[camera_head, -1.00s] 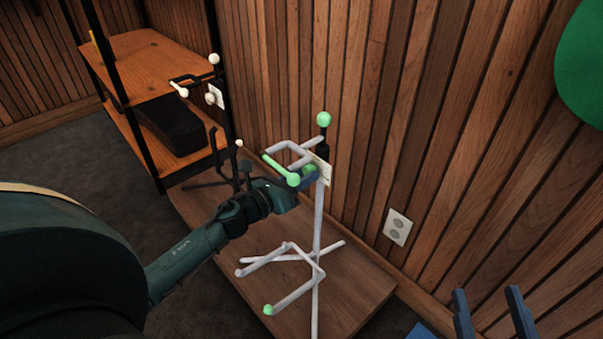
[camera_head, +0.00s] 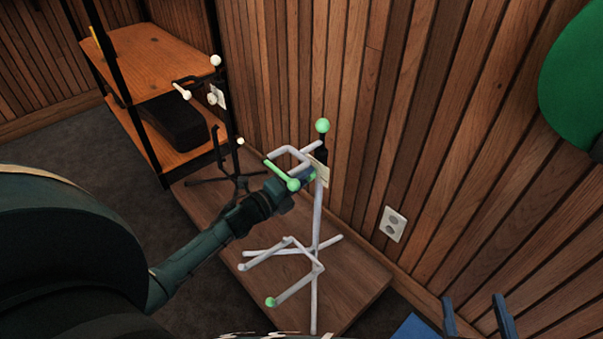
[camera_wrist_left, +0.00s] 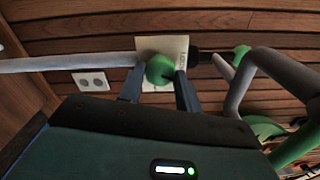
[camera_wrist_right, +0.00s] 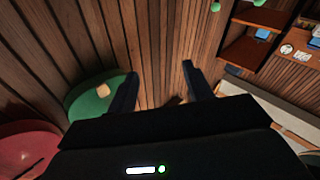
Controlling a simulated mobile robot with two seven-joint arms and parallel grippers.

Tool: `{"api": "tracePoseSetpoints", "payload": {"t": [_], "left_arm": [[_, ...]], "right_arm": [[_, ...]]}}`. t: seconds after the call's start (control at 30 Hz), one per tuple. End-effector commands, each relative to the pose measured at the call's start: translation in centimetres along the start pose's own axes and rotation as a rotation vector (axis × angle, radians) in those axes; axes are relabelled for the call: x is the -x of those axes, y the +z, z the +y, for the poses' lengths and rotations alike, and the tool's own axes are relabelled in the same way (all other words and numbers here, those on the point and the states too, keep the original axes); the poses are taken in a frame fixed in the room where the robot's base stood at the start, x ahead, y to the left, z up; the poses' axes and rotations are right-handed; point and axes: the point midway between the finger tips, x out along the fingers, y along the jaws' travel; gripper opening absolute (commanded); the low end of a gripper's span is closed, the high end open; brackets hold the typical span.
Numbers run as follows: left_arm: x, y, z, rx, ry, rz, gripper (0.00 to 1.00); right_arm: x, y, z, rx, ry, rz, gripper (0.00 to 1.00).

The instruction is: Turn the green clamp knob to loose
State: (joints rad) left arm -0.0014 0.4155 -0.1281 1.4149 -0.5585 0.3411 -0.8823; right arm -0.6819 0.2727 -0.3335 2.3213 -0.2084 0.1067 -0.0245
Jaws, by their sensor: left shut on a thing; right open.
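The green clamp knob (camera_wrist_left: 160,69) sits on the pale upright of a grey-white instrument stand (camera_head: 318,215). In the left wrist view it lies between my left gripper's two fingers (camera_wrist_left: 159,85), which are shut on it. In the head view the knob (camera_head: 312,176) is mostly hidden by my left gripper (camera_head: 306,174), which reaches in from the left below the stand's upper yoke. A cream tag (camera_wrist_left: 178,48) hangs behind the knob. My right gripper (camera_head: 476,315) is open and empty at the lower right, away from the stand; its parted fingers also show in the right wrist view (camera_wrist_right: 160,85).
The stand's green-tipped yoke arm (camera_head: 281,175) passes close to my left gripper. A dark stand (camera_head: 238,160) is behind it on the same wooden platform (camera_head: 355,290). A wood-slat wall with an outlet (camera_head: 392,224) is close behind. A wooden shelf (camera_head: 150,68) is at the left.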

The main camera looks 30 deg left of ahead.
Motion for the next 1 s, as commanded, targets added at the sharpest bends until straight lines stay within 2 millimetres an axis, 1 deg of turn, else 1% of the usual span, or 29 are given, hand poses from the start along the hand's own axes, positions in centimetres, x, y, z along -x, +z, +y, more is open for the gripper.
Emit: {"api": "tracePoseSetpoints", "payload": {"t": [0.03,0.2,0.5,0.7,1.0], "left_arm": [[0.01,0.09,-0.25,0.046,0.002,0.000,0.11],[-0.01,0.05,-0.25,0.188,0.001,0.001,0.11],[0.02,0.02,-0.15,0.369,0.001,0.000,0.11],[0.01,0.01,-0.09,0.431,0.001,0.000,0.11],[0.01,-0.01,-0.03,0.455,0.001,0.000,0.11]], "right_arm": [[-0.01,0.10,0.40,-0.011,0.012,-0.037,0.51],[-0.05,0.18,0.86,-0.030,0.021,-0.100,0.51],[0.03,0.35,1.22,-0.056,0.026,-0.176,0.51],[0.09,0.47,1.29,-0.065,0.027,-0.202,0.51],[0.13,0.55,1.30,-0.067,0.026,-0.212,0.51]]}}
